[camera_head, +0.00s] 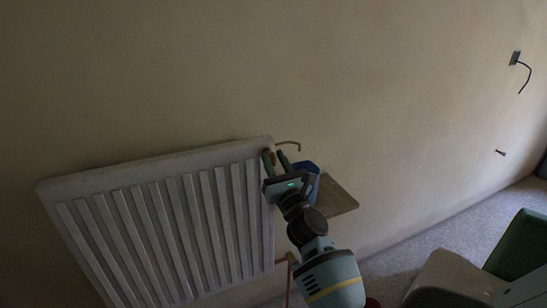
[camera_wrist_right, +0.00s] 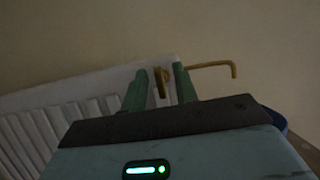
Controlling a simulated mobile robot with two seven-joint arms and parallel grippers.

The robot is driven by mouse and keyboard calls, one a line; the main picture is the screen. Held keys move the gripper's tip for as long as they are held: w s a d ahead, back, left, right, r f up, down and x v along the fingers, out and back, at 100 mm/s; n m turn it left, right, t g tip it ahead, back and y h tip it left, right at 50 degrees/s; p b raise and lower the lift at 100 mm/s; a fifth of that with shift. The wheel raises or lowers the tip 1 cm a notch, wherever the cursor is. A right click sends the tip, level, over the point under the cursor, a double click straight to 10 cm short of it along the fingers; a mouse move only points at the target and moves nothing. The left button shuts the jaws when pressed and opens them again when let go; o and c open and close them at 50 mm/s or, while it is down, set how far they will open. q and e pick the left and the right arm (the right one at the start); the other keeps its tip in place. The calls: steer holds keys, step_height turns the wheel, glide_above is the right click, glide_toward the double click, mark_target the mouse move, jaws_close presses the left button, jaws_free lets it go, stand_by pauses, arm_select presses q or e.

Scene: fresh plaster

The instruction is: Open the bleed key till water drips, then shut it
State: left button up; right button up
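The white radiator (camera_head: 150,215) hangs on the wall, and its top right part shows in the right wrist view (camera_wrist_right: 60,104). The brass bleed key (camera_wrist_right: 161,83) is at its top right end; in the head view it is a small brownish spot (camera_head: 268,157). My right gripper (camera_head: 276,156) is at that corner. In the right wrist view its two green fingers (camera_wrist_right: 160,86) stand apart on either side of the key, with narrow gaps visible. A thin bent brass pipe (camera_wrist_right: 215,65) sticks out to the right. No water drops can be made out. My left gripper is out of view.
A blue container (camera_head: 311,168), partly hidden by my right gripper, is by a brown board or shelf (camera_head: 338,196) right of the radiator. A copper pipe (camera_head: 289,257) is below. A wall box with a loose cable (camera_head: 516,58) is far right. The wall between is bare.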

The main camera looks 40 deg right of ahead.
steer(key=shift+w+d+r, duration=0.1)
steer(key=shift+w+r, duration=0.1)
steer(key=shift+w, duration=0.3)
jaws_close()
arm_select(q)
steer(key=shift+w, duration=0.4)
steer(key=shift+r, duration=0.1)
